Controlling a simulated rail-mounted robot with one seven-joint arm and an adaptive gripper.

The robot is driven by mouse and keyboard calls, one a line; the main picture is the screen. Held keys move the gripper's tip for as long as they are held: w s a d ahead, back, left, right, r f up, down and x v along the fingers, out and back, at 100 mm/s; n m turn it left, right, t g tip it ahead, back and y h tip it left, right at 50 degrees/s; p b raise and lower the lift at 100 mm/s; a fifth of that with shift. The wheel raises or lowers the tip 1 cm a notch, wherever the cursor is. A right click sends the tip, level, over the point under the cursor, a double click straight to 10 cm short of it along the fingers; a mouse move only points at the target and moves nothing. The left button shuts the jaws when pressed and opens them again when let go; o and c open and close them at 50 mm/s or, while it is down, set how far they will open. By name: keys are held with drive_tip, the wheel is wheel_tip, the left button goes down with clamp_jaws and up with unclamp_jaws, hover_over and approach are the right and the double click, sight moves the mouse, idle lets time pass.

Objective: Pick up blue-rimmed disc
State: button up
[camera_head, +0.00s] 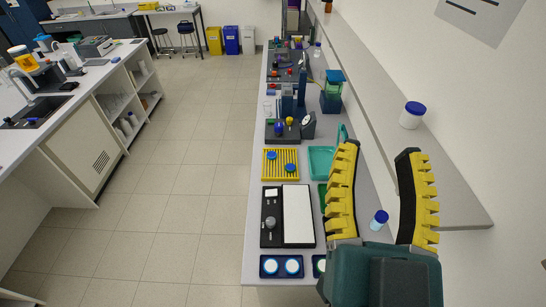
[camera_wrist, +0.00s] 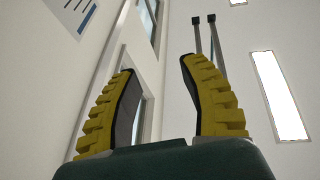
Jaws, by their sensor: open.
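Two white round discs, a left one (camera_head: 268,266) and a right one (camera_head: 292,266), lie in a dark blue holder (camera_head: 280,276) at the near end of the bench in the head view. Blue shows around both, but I cannot tell rim from holder. A third, partly hidden disc (camera_head: 321,265) beside them looks green-edged. My gripper (camera_head: 379,150) is open and empty, raised with its fingers pointing up, to the right of the discs and well apart from them.
A black device with a white plate (camera_head: 298,214) stands behind the discs. A yellow rack (camera_head: 272,177) with blue round pieces and a teal tray (camera_head: 320,162) lie beyond. A blue-capped bottle (camera_head: 379,219) is near my fingers. A shelf (camera_head: 455,190) with a jar (camera_head: 412,115) runs along the right.

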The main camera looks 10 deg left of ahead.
drive_tip(key=o, duration=0.9)
